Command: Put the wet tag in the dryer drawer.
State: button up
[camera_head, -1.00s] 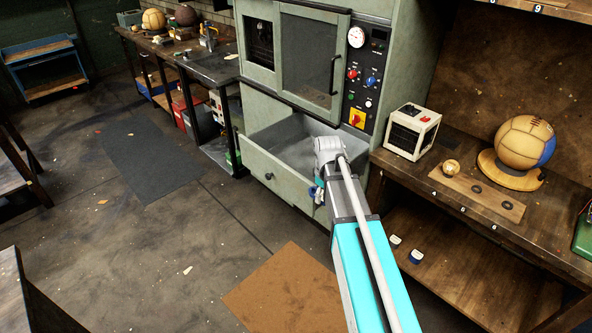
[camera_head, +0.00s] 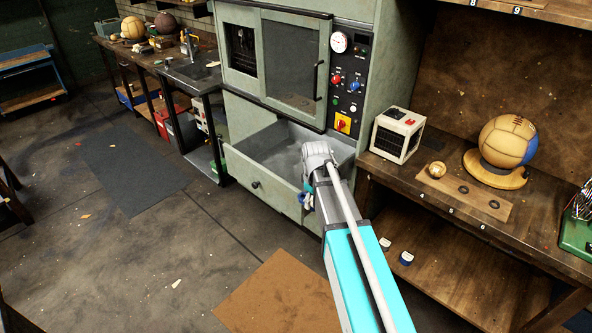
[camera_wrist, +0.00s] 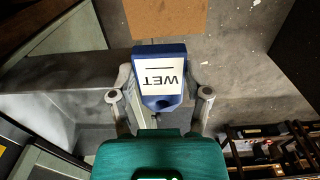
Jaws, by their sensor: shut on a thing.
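The wet tag (camera_wrist: 160,75) is a blue plate with a white face reading WET, seen upside down in the wrist view. My gripper (camera_wrist: 160,92) is shut on it, one finger on each side. In the head view a small blue part of my gripper's end (camera_head: 308,197) shows by the right front corner of the open dryer drawer (camera_head: 262,183); my arm hides much of that corner. The drawer is pulled out below the green dryer (camera_head: 277,45), and its visible inside is empty.
A workbench (camera_head: 440,225) at right holds a white box (camera_head: 398,135), a ball on a stand (camera_head: 508,140) and a small ball (camera_head: 437,169) on a board. Two small white-and-blue pieces (camera_head: 406,258) lie on its lower shelf. An orange mat (camera_head: 280,292) lies on open floor.

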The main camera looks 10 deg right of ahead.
aim_at(287, 175)
jog(key=z, duration=0.05)
jog(key=i, duration=0.85)
jog(key=u, duration=0.1)
